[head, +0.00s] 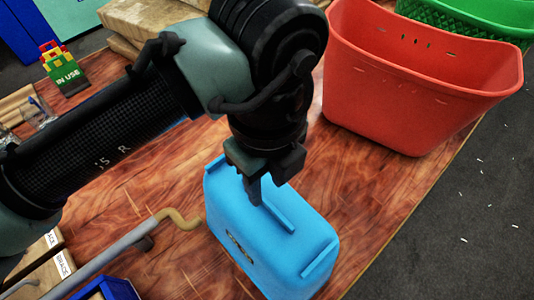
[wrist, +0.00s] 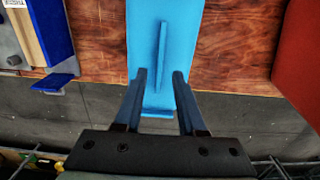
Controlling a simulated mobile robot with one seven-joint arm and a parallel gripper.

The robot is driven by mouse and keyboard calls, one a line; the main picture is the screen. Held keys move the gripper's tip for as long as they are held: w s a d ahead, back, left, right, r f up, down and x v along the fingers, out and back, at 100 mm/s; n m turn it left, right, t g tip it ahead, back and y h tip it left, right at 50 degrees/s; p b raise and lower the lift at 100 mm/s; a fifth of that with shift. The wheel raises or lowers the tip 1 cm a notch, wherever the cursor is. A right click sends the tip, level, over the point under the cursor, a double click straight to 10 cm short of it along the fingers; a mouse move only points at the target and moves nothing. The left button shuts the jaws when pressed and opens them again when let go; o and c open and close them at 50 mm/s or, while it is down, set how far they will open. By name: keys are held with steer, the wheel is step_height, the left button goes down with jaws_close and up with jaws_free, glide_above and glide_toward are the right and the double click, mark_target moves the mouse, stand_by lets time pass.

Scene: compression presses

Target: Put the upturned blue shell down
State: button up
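The blue shell (head: 275,250) rests upside down on the wooden bench near its front edge, as far as I can tell. A thin raised rib runs along its top, with a shorter bar at its near end. My gripper (head: 258,188) is directly over the shell, pointing down at the rib. In the wrist view my gripper (wrist: 159,74) has its two fingers apart, one on each side of the rib, with a visible gap beside it. The shell also shows in the wrist view (wrist: 185,25), between and beyond the fingers. The far finger is mostly hidden in the head view.
A large red bin (head: 400,95) stands behind right, with a green crate (head: 480,20) beyond. A metal bar with a tan crank (head: 178,218) lies close left of the shell. A small blue tray (head: 108,289) is at lower left. An IN USE sign (head: 66,75) stands back left.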

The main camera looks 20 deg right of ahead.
step_height(320, 180, up, 7)
steer(key=w+d+r+n+t+h, duration=0.1)
steer(key=w+d+r+t+h, duration=0.15)
steer(key=d, duration=0.25)
steer(key=w+d+r+n+t+h, duration=0.1)
steer(key=d+r+h, duration=0.2)
steer(key=d, duration=0.3)
steer(key=w+d+r+n+t+h, duration=0.1)
steer(key=d+r+n+t+h, duration=0.15)
steer(key=r, duration=0.45)
steer(key=w+d+r+n+t+h, duration=0.2)
steer(key=d+r+h, duration=0.2)
steer(key=r, duration=0.3)
steer(key=w+a+r+n+t+h, duration=0.1)
steer(key=a+r+n+t+h, duration=0.15)
steer(key=r, duration=0.25)
steer(key=a+r+n+t+h, duration=0.1)
steer(key=a+r+n+t, duration=0.25)
steer(key=r, duration=0.25)
steer(key=s+a+r+n+t+y, duration=0.1)
steer(key=a+r+n+t+y, duration=0.2)
steer(key=a+n+t+y, duration=1)
steer(key=a+n+y, duration=0.2)
steer(key=a+n, duration=0.4)
steer(key=shift+a+r+n, duration=0.2)
steer(key=shift+a+n, duration=0.15)
steer(key=shift+a, duration=0.05)
